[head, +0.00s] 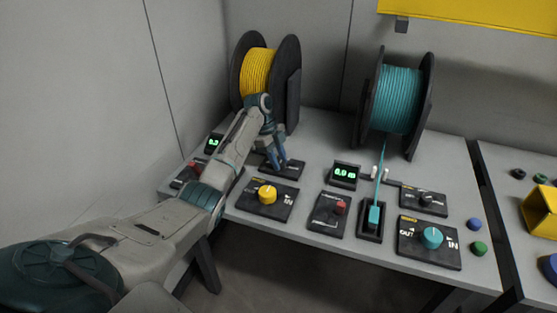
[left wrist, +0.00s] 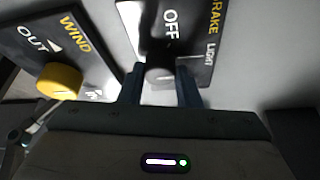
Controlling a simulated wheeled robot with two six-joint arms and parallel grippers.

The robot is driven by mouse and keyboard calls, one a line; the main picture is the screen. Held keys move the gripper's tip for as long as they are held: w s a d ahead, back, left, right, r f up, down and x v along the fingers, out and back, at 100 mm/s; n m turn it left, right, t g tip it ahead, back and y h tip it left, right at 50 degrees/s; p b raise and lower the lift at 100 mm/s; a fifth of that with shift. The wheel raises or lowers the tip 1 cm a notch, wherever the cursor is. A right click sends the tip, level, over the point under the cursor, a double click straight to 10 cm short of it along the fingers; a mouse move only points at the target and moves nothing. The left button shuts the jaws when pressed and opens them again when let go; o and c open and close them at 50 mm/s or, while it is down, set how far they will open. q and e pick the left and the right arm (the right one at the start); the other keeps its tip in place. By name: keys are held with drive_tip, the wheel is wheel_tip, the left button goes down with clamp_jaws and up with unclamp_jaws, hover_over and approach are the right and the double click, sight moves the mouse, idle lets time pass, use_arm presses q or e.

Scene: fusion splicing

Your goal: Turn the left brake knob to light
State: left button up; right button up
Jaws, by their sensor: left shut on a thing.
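The left brake panel (head: 294,171) is a black plate behind the yellow knob's panel. In the left wrist view the brake panel (left wrist: 188,40) shows the words OFF, BRAKE and LIGHT. My left gripper (head: 279,163) reaches down onto it. In the left wrist view its two blue fingers (left wrist: 160,88) stand either side of the grey brake knob (left wrist: 160,75) and are shut on it. The knob is mostly hidden in the head view, and its pointer setting is unclear. My right gripper is not in view.
The yellow WIND knob (head: 267,194) sits just in front of the brake panel. A yellow cable reel (head: 257,72) stands behind, and a teal reel (head: 397,98) stands to the right. A display (head: 345,175), a red-switch panel (head: 329,214) and the teal knob (head: 432,238) are farther right.

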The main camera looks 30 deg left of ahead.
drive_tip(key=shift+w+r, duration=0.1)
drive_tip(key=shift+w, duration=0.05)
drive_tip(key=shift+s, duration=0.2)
use_arm(q)
drive_tip(key=o, duration=1)
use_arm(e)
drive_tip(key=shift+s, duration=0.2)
use_arm(q)
drive_tip(key=shift+a+r, duration=0.1)
drive_tip(key=shift+r, duration=0.1)
drive_tip(key=b+v, duration=0.1)
drive_tip(key=v, duration=0.4)
drive_tip(key=shift+p+v, duration=1.7)
drive_tip(key=shift+v, duration=1)
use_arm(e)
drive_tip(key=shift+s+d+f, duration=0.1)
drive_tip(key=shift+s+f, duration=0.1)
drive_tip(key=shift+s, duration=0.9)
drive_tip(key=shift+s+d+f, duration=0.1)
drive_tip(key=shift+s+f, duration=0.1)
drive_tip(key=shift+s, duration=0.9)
use_arm(q)
drive_tip(key=shift+w, duration=0.1)
